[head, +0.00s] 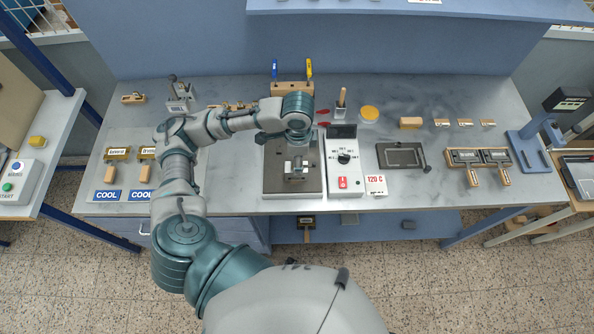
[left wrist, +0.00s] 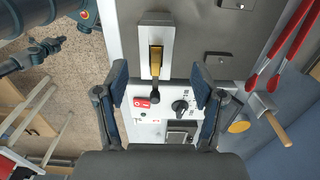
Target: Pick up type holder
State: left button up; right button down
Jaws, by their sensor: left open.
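Type holders with dark framed faces and wooden handles show in the head view: two at the left of the bench, a left one (head: 117,154) and a right one (head: 148,154), and a pair (head: 465,157) at the right. Another similar one (head: 305,222) is low at the bench's front. My left gripper (head: 297,168) is above the grey press base (head: 272,184). In the left wrist view its fingers (left wrist: 160,88) are open and apart, with nothing gripped. A silver block (left wrist: 144,34) with a brass insert and black knob lies beyond and between them. My right gripper is not in view.
A white control box (head: 344,178) with a dial and red switch stands right of the press base. A dark tray (head: 401,155) lies further right. A wooden tool stand (head: 290,88) is behind. Blue COOL labels (head: 107,195) mark the left front edge.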

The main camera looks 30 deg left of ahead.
pick_arm(q)
jog(key=f, duration=0.5)
jog(key=shift+s+a+f, duration=0.2)
jog(key=shift+s+f, duration=0.05)
jog(key=shift+f, duration=0.05)
jog(key=shift+d+r, duration=0.1)
grip_shut()
